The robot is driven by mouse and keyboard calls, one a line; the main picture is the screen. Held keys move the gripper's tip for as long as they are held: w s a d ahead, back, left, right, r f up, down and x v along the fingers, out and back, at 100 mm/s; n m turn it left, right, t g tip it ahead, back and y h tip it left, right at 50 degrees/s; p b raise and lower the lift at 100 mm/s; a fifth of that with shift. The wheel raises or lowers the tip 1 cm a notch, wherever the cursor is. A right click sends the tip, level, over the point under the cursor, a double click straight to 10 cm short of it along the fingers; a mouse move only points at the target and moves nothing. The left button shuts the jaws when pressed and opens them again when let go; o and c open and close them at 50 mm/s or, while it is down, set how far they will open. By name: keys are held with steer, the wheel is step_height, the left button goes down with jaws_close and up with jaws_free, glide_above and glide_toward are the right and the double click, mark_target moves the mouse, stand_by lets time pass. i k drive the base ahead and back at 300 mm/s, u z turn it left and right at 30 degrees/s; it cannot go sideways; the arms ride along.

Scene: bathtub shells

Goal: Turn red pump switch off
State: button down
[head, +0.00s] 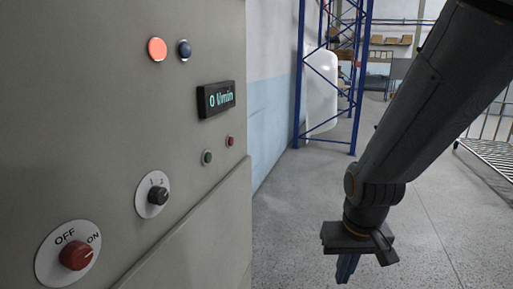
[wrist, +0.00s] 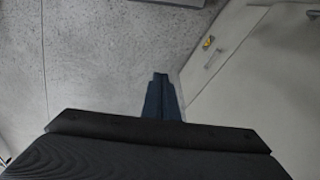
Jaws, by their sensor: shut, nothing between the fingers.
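The red pump switch (head: 76,255) is a rotary knob on a white round plate marked OFF and ON, low on the left of the grey control panel (head: 110,110) in the head view. A pale mark on the knob seems to point right, toward the ON side. My gripper (head: 347,268) hangs downward to the right of the panel, well apart from the switch. In the wrist view its dark blue fingers (wrist: 161,95) are together, with nothing between them, above the floor. The red switch does not show in the wrist view.
The panel also has a black 1-2 knob (head: 157,195), a display (head: 215,98) reading 0 l/min, an orange-red lamp (head: 157,49) and small buttons. A blue rack (head: 300,70) stands behind. The grey floor (head: 300,200) around my gripper is clear.

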mark_target(76, 255)
steer(key=u, duration=1.2)
steer(key=k, duration=0.9)
steer(key=u, duration=1.05)
